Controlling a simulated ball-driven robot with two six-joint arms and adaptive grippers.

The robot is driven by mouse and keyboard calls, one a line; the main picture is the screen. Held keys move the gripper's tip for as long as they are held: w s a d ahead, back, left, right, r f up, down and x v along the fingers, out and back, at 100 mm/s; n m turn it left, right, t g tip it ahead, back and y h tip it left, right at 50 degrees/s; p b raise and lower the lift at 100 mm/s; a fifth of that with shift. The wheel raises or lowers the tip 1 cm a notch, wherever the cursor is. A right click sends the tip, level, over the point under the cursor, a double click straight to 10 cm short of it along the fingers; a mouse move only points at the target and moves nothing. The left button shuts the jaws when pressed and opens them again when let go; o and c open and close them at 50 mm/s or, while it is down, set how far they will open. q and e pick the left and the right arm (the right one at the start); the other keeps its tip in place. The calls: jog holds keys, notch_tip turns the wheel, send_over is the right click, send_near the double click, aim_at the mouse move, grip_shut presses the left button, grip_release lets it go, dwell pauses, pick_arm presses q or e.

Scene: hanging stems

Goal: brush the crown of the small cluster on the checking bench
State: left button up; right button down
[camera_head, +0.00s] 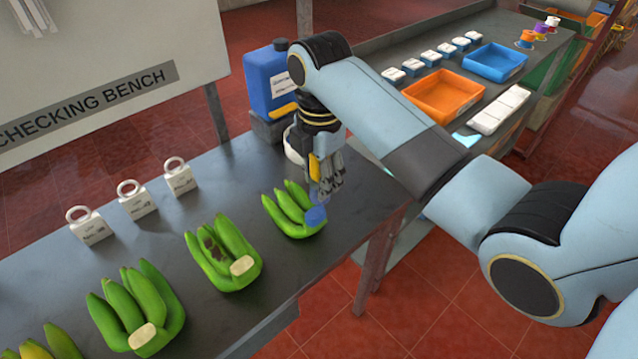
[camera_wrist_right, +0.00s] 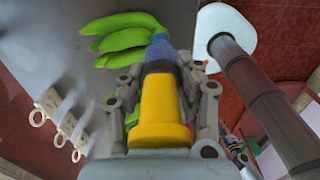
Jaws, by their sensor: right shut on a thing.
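The small cluster (camera_head: 285,212) of green bananas lies at the right end of the grey checking bench (camera_head: 226,168). It also shows at the top of the wrist view (camera_wrist_right: 122,40). My right gripper (camera_head: 326,192) is shut on a brush with a yellow handle (camera_wrist_right: 160,105) and a blue head (camera_head: 316,215). The blue head is over the crown end of the small cluster and appears to touch it; it hides most of the crown.
Larger green clusters (camera_head: 222,255) (camera_head: 135,310) lie to the left along the bench. White numbered tags (camera_head: 138,200) stand behind them. A blue container (camera_head: 268,82) and a white vessel (camera_head: 293,145) stand behind my right gripper. Orange (camera_head: 445,95) and blue (camera_head: 495,62) trays lie on another table.

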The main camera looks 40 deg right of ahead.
jog(key=shift+r, duration=2.7)
